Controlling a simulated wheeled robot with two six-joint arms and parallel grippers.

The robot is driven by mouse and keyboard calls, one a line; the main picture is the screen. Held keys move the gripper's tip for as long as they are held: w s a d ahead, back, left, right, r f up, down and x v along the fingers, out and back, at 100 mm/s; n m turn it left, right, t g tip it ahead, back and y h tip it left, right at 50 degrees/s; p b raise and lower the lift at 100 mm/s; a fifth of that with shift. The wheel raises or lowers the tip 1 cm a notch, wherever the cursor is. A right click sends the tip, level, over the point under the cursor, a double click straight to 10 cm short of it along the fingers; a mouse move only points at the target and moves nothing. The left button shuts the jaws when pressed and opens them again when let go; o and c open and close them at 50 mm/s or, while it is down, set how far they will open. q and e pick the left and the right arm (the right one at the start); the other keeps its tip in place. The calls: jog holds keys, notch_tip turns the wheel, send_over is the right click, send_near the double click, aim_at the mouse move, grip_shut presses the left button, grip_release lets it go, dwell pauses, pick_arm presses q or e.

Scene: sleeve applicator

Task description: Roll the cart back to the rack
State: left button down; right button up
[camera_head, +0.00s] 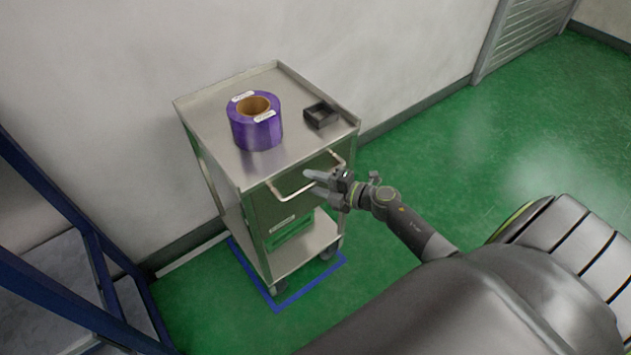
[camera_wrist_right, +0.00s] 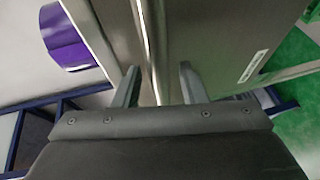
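The grey metal cart (camera_head: 222,158) stands against the wall in the head view. A thin bar handle (camera_head: 297,192) sticks out from its front side. My right gripper (camera_head: 312,183) is at that handle. In the wrist view the handle bar (camera_wrist_right: 151,50) runs between the two fingers of my right gripper (camera_wrist_right: 158,85), with a gap on both sides, so the gripper is open around it. A blue-framed rack (camera_head: 85,240) stands at the left. My left gripper is not in view.
A purple roll (camera_head: 243,133) and a small black tray (camera_head: 320,122) sit on the cart's top. A blue floor outline (camera_head: 312,289) shows around the cart's wheels. The wall is close behind the cart. Green floor (camera_head: 480,140) is clear to the right.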

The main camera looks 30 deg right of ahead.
grip_shut()
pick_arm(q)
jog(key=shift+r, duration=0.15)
pick_arm(e)
jog(key=shift+a, duration=0.15)
